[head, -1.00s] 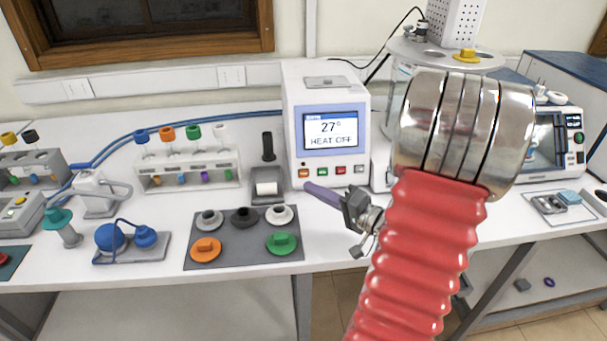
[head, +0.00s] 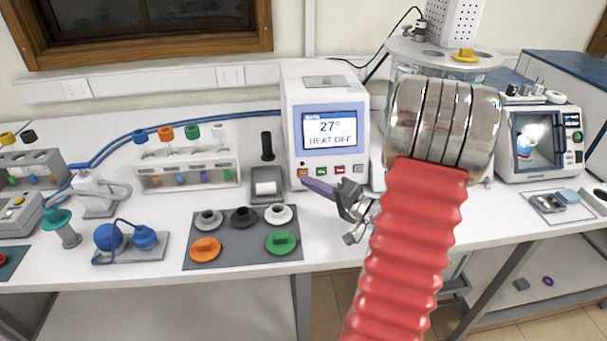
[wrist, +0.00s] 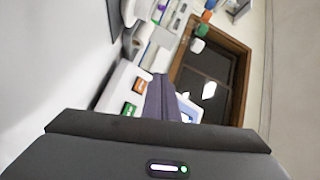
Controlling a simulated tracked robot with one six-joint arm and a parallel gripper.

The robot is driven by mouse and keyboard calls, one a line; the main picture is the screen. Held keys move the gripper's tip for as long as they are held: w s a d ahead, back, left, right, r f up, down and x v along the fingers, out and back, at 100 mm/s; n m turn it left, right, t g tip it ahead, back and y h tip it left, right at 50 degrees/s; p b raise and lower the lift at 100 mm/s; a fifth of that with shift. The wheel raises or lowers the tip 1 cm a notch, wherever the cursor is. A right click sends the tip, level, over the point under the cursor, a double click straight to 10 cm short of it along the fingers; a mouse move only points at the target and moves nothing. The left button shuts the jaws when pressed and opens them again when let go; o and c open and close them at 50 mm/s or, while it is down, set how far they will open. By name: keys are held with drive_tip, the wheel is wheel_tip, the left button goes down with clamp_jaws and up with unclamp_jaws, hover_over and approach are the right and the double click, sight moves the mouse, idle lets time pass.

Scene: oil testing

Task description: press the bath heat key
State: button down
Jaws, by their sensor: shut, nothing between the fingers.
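The bath controller (head: 293,120) is a white box at the back of the bench. Its screen (head: 330,130) reads 27° and HEAT OFF. Below the screen is a row of small keys: orange (head: 303,172), green (head: 320,171), red (head: 339,169) and a pale one (head: 358,168). I cannot read which is the heat key. My gripper (head: 306,181) has its purple-grey fingers together and empty, tips just below the orange key in the head view. The wrist view shows the fingers (wrist: 155,80) beside the orange key (wrist: 139,86) and green key (wrist: 129,108). Contact cannot be told.
A glass bath with a grey lid (head: 440,52) stands behind my arm. A grey mat (head: 235,255) with several coloured caps and a test-tube rack (head: 190,178) lie further left. The bench's front edge is close.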

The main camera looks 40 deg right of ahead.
drive_tip(key=shift+w+d+f, duration=0.35)
drive_tip(key=shift+w+d, duration=0.1)
drive_tip(key=shift+w, duration=0.2)
drive_tip(key=shift+w+d+f, duration=0.3)
drive_tip(key=shift+w+d, duration=0.15)
drive_tip(key=shift+w, duration=0.2)
drive_tip(key=shift+w+d+f, duration=0.25)
drive_tip(key=shift+w+d, duration=0.15)
drive_tip(key=shift+w, duration=0.2)
idle(2.2)
idle(0.3)
drive_tip(key=shift+s+a+r, duration=0.35)
drive_tip(key=shift+s+a, duration=0.1)
drive_tip(key=shift+s, duration=0.2)
drive_tip(key=shift+s+a+r, duration=0.3)
drive_tip(key=shift+s+a, duration=0.15)
drive_tip(key=shift+s, duration=0.2)
drive_tip(key=shift+s+a+r, duration=0.3)
drive_tip(key=shift+s+a, duration=0.1)
drive_tip(key=shift+s, duration=0.2)
drive_tip(key=shift+s+a+r, duration=0.3)
drive_tip(key=shift+s+a, duration=0.15)
drive_tip(key=shift+s, duration=0.2)
